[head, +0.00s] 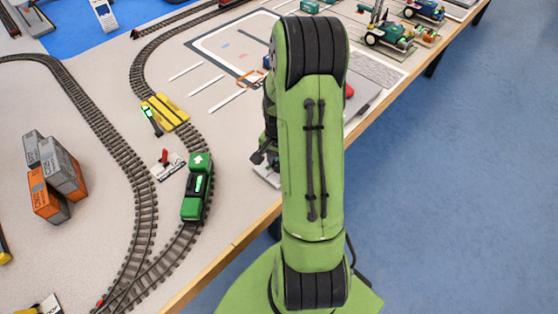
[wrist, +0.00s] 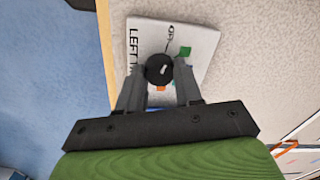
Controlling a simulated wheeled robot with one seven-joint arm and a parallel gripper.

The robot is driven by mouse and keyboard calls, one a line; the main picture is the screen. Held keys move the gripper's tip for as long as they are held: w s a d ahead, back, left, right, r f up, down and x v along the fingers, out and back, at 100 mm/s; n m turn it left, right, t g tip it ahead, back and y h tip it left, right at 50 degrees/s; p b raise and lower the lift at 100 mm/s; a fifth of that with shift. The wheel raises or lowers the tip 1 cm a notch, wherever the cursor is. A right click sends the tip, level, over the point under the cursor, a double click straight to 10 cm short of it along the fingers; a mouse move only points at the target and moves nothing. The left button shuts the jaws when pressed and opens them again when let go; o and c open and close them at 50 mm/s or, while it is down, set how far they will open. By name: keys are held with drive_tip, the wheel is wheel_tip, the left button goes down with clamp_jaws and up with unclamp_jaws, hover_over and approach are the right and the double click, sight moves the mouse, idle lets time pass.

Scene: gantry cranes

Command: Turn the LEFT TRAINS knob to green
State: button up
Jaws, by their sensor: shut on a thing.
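The LEFT TRAINS knob (wrist: 158,69) is round and black with a pale pointer line, in the wrist view. It sits on a light grey panel (wrist: 203,38) printed "LEFT T..." and "OFF". A green mark (wrist: 184,52) is at the knob's upper right, and an orange mark (wrist: 160,88) is below it. The pointer line sits towards the OFF label and the green mark; its exact setting is hard to tell. My gripper (wrist: 159,73) is shut on the knob, one finger on each side. In the head view my arm hides the gripper and most of the panel.
The panel lies by the wooden table edge (head: 238,244), with blue floor beyond. A green locomotive (head: 195,190) stands on the curved track left of my arm. Grey and orange containers (head: 52,176) are farther left. Model vehicles (head: 388,36) stand at the back right.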

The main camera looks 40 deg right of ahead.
drive_tip(key=m, duration=0.6)
drive_tip(key=shift+m, duration=0.4)
idle(0.4)
drive_tip(key=o, duration=1)
drive_tip(key=shift+o, duration=0.2)
wheel_tip(320, 180, up, 16)
drive_tip(key=p, duration=0.4)
